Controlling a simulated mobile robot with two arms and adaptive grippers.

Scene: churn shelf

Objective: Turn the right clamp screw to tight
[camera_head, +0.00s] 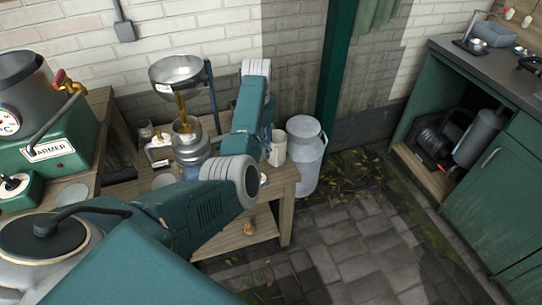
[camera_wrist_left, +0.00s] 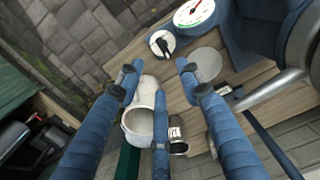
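I cannot pick out the right clamp screw in either view. Under the counter in the head view, a grey cylinder (camera_head: 478,138) lies tilted beside a dark ribbed device (camera_head: 432,146), with a small red part between them; a screw there is too small to tell. My left gripper (camera_wrist_left: 158,85) shows in the left wrist view with its blue fingers spread and nothing between them. In the head view my teal left arm crosses the wooden table, far left of the cabinet, and mostly hides this gripper. My right gripper is not in view.
A green cabinet (camera_head: 490,205) stands at the right, its bay open. A pale milk can (camera_head: 306,155) stands beside the wooden table (camera_head: 285,190). A funnel bowl (camera_head: 178,72) is held over a metal vessel (camera_head: 187,140). A green post (camera_head: 338,70) rises behind. The paving (camera_head: 365,235) is mostly clear.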

